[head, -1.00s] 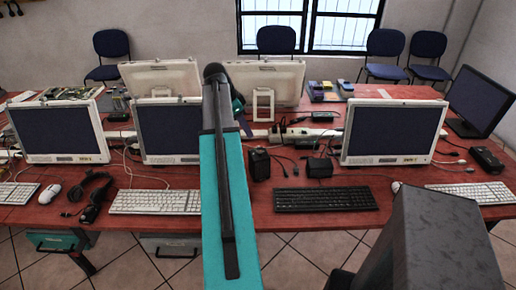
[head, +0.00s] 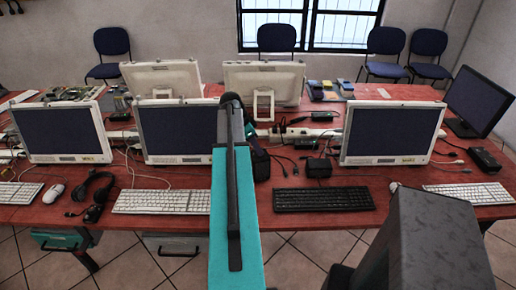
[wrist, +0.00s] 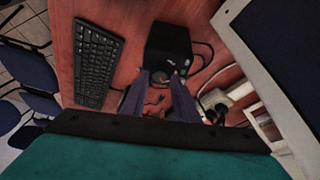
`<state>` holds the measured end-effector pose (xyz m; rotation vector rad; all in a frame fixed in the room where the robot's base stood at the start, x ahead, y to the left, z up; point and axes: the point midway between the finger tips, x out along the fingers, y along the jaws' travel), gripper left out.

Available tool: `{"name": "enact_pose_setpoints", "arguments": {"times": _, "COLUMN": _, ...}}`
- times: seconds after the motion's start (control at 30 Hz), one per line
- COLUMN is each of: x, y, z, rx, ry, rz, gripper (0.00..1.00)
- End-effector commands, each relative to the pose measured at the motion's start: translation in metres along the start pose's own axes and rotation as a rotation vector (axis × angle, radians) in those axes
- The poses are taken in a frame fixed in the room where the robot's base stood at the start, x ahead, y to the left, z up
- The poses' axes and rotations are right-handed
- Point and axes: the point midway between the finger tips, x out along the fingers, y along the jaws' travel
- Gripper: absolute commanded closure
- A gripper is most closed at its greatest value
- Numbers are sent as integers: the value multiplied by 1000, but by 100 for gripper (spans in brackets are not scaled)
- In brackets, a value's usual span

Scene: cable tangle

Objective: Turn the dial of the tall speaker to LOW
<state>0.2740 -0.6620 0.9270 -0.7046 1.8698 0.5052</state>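In the wrist view a black box-shaped speaker (wrist: 165,42) stands on the red table just ahead of my gripper. Small round knobs or sockets (wrist: 186,62) show on the face turned towards me; no dial marks can be read. My gripper (wrist: 159,76) is open, its two dark fingers pointing at the lower part of the speaker. Red table shows between the fingers and nothing is held. I cannot tell whether a fingertip touches the speaker. In the head view my arm hides the gripper. A dark box (head: 261,165) there is partly hidden by my arm; I cannot tell whether it is the same speaker.
In the wrist view a black keyboard (wrist: 97,65) lies left of the speaker, a monitor (wrist: 285,50) rises at right, and cables and a power strip lie close by. In the head view monitors (head: 390,134) and keyboards (head: 325,199) crowd the red table.

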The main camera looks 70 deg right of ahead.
Motion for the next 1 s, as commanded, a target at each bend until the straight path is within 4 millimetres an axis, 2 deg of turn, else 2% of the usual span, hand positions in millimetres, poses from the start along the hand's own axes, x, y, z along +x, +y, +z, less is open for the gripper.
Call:
{"name": "enact_pose_setpoints", "arguments": {"times": 0.2, "x": 12, "y": 0, "z": 0, "rx": 0, "ry": 0, "rz": 0, "gripper": 72}}
{"name": "enact_pose_setpoints", "arguments": {"times": 0.57, "x": 15, "y": 0, "z": -1, "rx": 1, "ry": 0, "rz": 0, "gripper": 72}}
{"name": "enact_pose_setpoints", "arguments": {"times": 0.73, "x": 15, "y": 1, "z": -1, "rx": 2, "ry": 0, "rz": 1, "gripper": 99}}
{"name": "enact_pose_setpoints", "arguments": {"times": 1.0, "x": 16, "y": 2, "z": -1, "rx": -9, "ry": 0, "rz": -3, "gripper": 100}}
